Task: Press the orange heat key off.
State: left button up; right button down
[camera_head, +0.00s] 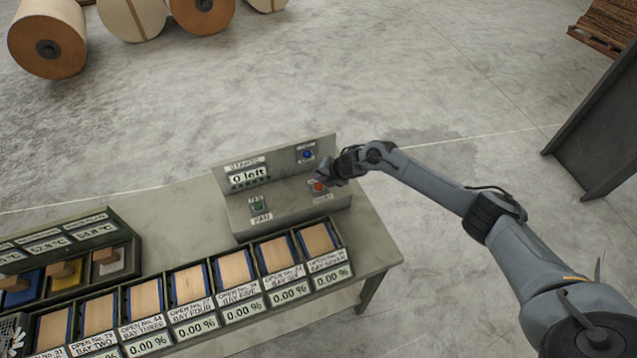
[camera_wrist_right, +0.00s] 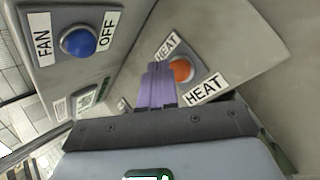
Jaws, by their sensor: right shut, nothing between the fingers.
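The orange heat key (camera_head: 319,187) is a round button on the sloped face of the grey control box (camera_head: 290,208). In the right wrist view the orange heat key (camera_wrist_right: 181,70) sits between two HEAT labels. My right gripper (camera_head: 326,172) is at the box just above the key. In the right wrist view its purple fingers (camera_wrist_right: 158,86) are shut and empty, just left of the key and partly overlapping its edge. I cannot tell whether they touch it. My left gripper is not in view.
A blue fan key (camera_head: 307,154) is on the box's upright panel, close to my right gripper. A green key (camera_head: 257,204) is on the sloped face to the left. A row of bays with wooden sheets (camera_head: 234,270) runs along the table front.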

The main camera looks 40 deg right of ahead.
jog(key=shift+r, duration=0.1)
jog(key=shift+r+p, duration=0.45)
jog(key=shift+r, duration=0.05)
notch_tip(320, 180, up, 4)
jog(key=p, duration=0.3)
jog(key=shift+f, duration=0.1)
